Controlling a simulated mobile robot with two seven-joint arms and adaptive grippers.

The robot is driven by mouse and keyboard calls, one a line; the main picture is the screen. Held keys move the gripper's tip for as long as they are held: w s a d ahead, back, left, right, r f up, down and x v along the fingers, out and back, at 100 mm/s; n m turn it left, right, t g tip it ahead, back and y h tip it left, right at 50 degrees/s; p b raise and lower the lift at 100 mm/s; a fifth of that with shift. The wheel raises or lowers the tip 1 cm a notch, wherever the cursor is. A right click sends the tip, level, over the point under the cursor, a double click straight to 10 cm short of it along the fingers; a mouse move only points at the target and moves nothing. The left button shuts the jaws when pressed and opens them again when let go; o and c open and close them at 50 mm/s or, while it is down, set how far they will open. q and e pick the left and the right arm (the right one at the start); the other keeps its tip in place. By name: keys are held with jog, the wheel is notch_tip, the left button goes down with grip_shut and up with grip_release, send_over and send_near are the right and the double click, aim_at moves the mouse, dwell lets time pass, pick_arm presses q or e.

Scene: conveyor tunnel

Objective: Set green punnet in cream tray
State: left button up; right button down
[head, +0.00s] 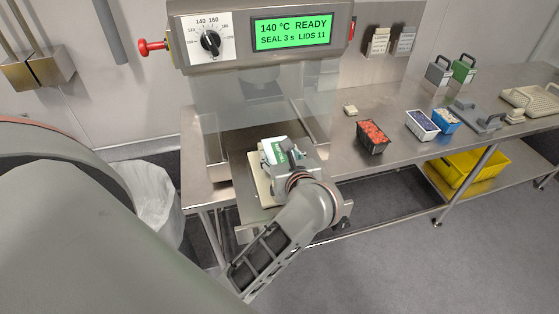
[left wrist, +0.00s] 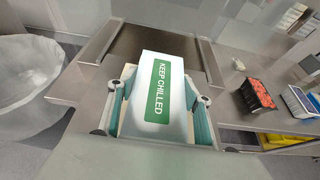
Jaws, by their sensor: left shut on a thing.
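The punnet (left wrist: 160,118) has a white top with a green "KEEP CHILLED" label. My left gripper (head: 286,163) is shut on it, with one finger on each side in the left wrist view. In the head view the punnet's top (head: 271,148) shows just beyond the gripper. The cream tray (head: 260,185) lies under and beside the gripper, in front of the sealing machine. The punnet is over the tray, but I cannot tell whether it rests in it. Its lower walls are mostly hidden by the fingers. My right gripper is not in view.
The sealing machine (head: 262,38) stands over the back of the tray area. A red-filled punnet (head: 372,135), a blue-filled punnet (head: 422,124) and a cream crate (head: 533,98) stand on the bench to the right. A white-lined bin (head: 152,195) stands left.

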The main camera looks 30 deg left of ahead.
aim_at(280, 156)
pick_arm(q)
jog(key=shift+r+p, duration=0.9)
jog(key=shift+r, duration=0.55)
jog(key=shift+r+p, duration=1.05)
jog(key=shift+r, duration=0.5)
jog(key=shift+a+f, duration=0.1)
jog(key=shift+f, duration=0.05)
